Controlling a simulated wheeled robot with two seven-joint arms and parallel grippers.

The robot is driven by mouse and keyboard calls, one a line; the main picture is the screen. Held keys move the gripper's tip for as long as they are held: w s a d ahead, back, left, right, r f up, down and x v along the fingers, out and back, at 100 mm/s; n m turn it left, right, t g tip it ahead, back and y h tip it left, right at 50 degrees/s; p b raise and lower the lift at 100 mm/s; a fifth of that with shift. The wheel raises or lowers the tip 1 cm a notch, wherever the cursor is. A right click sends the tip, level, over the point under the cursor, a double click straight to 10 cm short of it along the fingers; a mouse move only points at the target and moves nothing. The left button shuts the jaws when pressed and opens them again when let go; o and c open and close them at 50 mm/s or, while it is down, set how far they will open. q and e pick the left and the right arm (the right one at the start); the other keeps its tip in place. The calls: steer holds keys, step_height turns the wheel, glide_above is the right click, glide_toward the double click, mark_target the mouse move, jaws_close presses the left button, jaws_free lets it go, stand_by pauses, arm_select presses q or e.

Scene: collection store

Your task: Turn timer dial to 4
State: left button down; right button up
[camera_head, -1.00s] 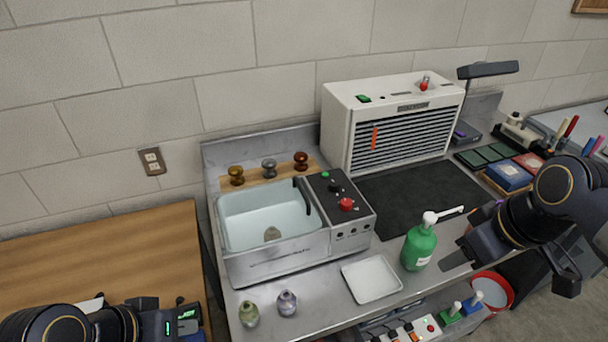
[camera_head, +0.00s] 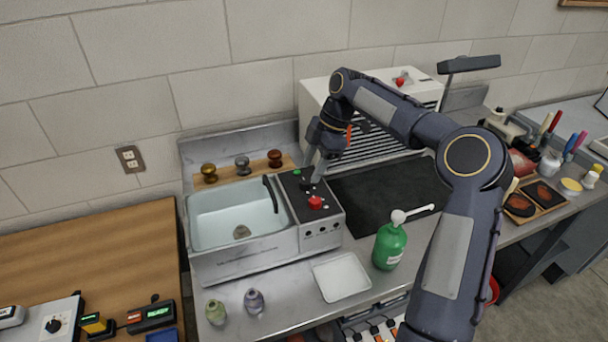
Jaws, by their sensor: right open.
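The steel basin unit (camera_head: 245,262) has a black control panel on its right side. The panel carries a green button (camera_head: 297,171), a black dial near the gripper tips and a red knob (camera_head: 315,202). My right gripper (camera_head: 314,175) is open and points down over the panel, with its fingers at the black dial. The fingers partly cover the dial, so I cannot tell its setting or whether they touch it. Another black dial (camera_head: 54,325) sits on a pale box at the lower left. My left gripper is not in view.
A green pump bottle (camera_head: 390,247) and a white tray (camera_head: 342,277) stand in front of the panel. Two small vases (camera_head: 254,301) stand at the front edge. A white louvred machine (camera_head: 312,95) stands behind my right arm. The dark mat (camera_head: 375,205) is clear.

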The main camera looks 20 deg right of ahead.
mark_target(306, 181)
steer(key=shift+x, duration=1.75)
steer(key=shift+c, duration=0.2)
steer(key=c, duration=1)
